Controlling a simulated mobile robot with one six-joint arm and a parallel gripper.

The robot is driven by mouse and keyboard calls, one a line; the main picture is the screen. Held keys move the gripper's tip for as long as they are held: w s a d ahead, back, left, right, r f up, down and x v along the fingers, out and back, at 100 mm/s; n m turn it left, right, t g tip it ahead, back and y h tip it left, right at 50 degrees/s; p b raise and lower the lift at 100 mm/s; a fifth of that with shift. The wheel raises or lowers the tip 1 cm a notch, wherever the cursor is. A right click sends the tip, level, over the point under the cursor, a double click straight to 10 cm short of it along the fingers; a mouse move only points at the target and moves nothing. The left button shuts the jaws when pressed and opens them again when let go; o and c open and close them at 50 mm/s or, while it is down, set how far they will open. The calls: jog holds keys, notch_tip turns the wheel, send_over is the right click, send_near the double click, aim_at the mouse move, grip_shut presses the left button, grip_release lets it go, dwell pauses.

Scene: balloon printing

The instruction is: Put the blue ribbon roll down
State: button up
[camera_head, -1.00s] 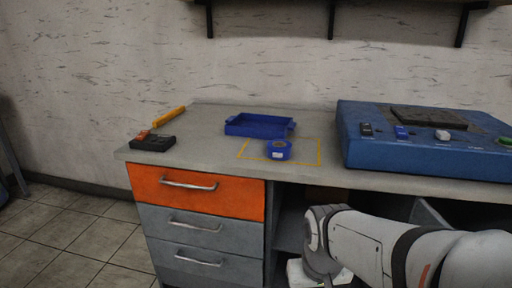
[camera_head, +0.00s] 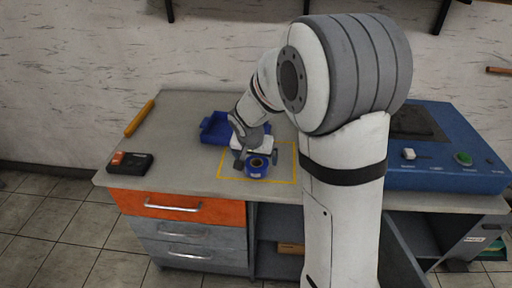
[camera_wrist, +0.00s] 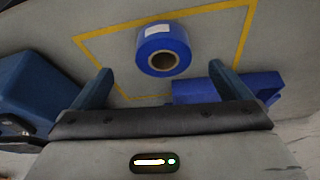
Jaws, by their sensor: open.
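My gripper (camera_head: 256,157) is just over the roll in the head view. In the wrist view its two fingers (camera_wrist: 155,85) are spread wide, with nothing held between them. The roll lies beyond the fingertips, centred between them; exact contact with the fingers cannot be told.
A blue tray (camera_head: 214,130) stands behind the outline, partly hidden by my arm. A blue machine (camera_head: 450,175) with buttons is at the right. A black device (camera_head: 130,166) and an orange-yellow bar (camera_head: 140,118) lie at the left. The table's left middle (camera_head: 185,140) is clear.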

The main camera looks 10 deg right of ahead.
aim_at(257, 164)
jog(key=shift+w, duration=0.3)
jog(key=x, duration=0.7)
jog(key=shift+w+f, duration=0.2)
jog(key=shift+w, duration=0.05)
jog(key=shift+c, duration=0.4)
jog(key=c, duration=1.1)
jog(key=shift+r, duration=0.1)
